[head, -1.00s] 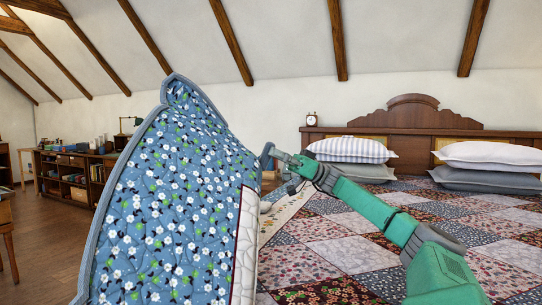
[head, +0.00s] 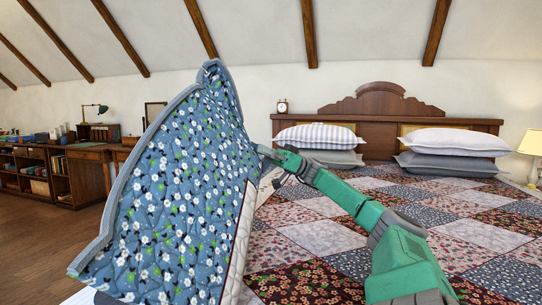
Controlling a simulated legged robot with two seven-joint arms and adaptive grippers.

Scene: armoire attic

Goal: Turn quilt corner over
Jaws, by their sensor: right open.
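The quilt (head: 345,240) lies over the bed with its patchwork side up. Its near left part stands raised and turned, so its blue floral underside (head: 180,190) faces me, edged by a grey-blue border. My right gripper (head: 262,160) is at the right edge of this raised flap, above the bed. Its fingertips are partly hidden at the flap, and it is open. I cannot tell whether the fingers touch the cloth. My left gripper is not in view.
Striped and white pillows (head: 316,137) (head: 455,141) rest on grey ones before the wooden headboard (head: 385,105). A lamp (head: 531,148) stands at the far right. A shelf unit (head: 35,172) and desk line the left wall. The wooden floor (head: 45,240) at left is clear.

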